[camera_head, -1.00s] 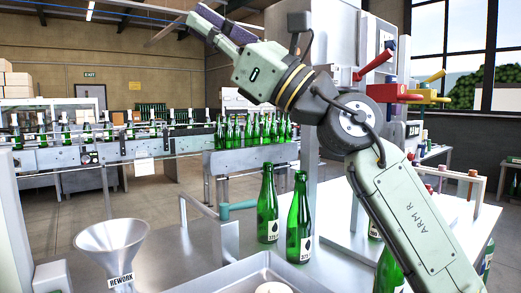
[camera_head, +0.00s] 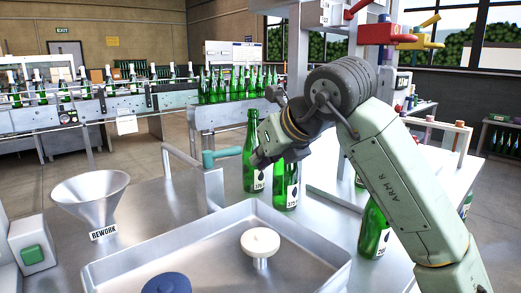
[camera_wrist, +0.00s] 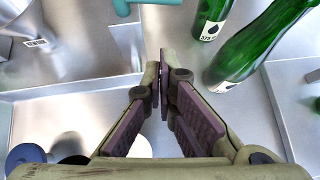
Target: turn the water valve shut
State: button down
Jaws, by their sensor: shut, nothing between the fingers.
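A teal lever handle (camera_head: 222,155) sits on a grey post behind the metal tray; no marking shows whether it is the water valve. It also shows at the top edge of the wrist view (camera_wrist: 123,6). Red (camera_head: 388,34) and yellow (camera_head: 425,41) levers stick out from the machine at the upper right, some way from my gripper. My gripper (camera_wrist: 159,76) is shut and empty, pointing down over the bench, in front of the teal handle. In the head view its body is right of that handle, before the bottles; its fingertips are hard to make out.
The metal tray (camera_head: 225,222) holds a white round knob (camera_head: 260,241) and a blue round piece (camera_head: 166,284). Green bottles (camera_head: 250,160) stand close right of the teal handle. A REWORK funnel (camera_head: 90,195) and a green button box (camera_head: 33,250) are at left.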

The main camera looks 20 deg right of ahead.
aim_at(222, 156)
jog(key=w+a+f+p, duration=0.2)
jog(key=w+f, duration=0.1)
jog(key=w, duration=0.5)
jog(key=shift+w+a+p, duration=0.15)
jog(key=shift+w+p, duration=0.1)
jog(key=shift+p, duration=0.15)
jog(key=shift+f, duration=0.1)
